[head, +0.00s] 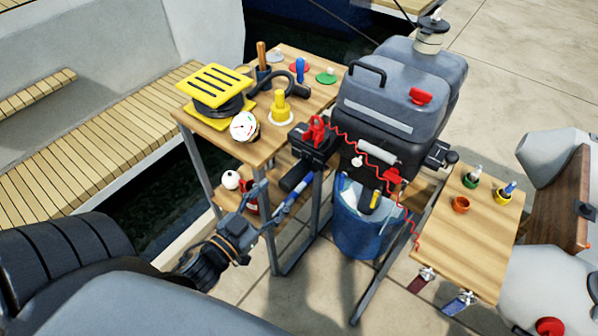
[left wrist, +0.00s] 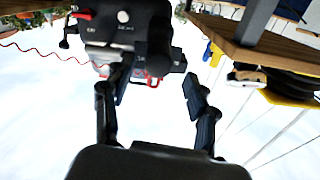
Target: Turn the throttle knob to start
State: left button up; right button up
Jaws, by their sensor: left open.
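The grey outboard motor (head: 385,105) stands upright with a dark front panel. A black tiller arm with a thick grip end (head: 296,178), which looks like the throttle knob, juts from it towards the lower left. My left gripper (head: 288,184) is open, its fingers spread near the grip end in the picture; I see no contact. In the left wrist view, the open fingers (left wrist: 163,82) point at the dark block of the motor front (left wrist: 148,28), seen upside down. Its panel lettering is too small to read. The knob's turned position cannot be read. My right gripper is not in view.
A blue bucket (head: 365,235) is below the motor. A small wooden table (head: 450,245) stands right.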

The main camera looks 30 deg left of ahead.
aim_at(298, 173)
pick_arm(q)
jog(key=w, duration=0.6)
jog(key=w+d, duration=0.1)
jog(key=w, duration=0.2)
jog(key=shift+p, duration=0.4)
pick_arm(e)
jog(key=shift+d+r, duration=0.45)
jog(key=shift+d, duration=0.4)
pick_arm(q)
jog(key=shift+c, duration=0.4)
jog(key=c, duration=1.1)
jog(key=shift+o, duration=0.2)
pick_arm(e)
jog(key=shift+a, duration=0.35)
